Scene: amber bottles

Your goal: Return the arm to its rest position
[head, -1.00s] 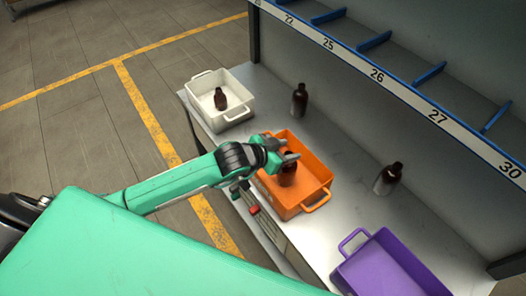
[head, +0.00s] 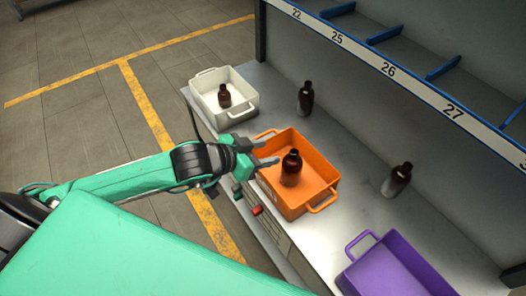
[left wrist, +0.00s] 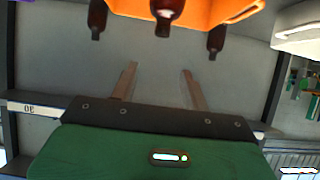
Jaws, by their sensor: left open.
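My left gripper (head: 268,152) is open and empty at the left rim of the orange crate (head: 318,186). Its two fingers (left wrist: 158,88) stand apart in the left wrist view, with nothing between them. An amber bottle (head: 291,168) stands upright in the orange crate, just right of the fingertips and apart from them. The crate also shows at the top of the left wrist view (left wrist: 215,12). My right gripper is not in view.
A white crate (head: 247,106) holding an amber bottle (head: 224,96) stands at the back left. Two more bottles (head: 305,98) (head: 397,180) stand on the grey bench by the shelf wall. A purple crate (head: 395,268) is at the lower right. The floor left of the bench is clear.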

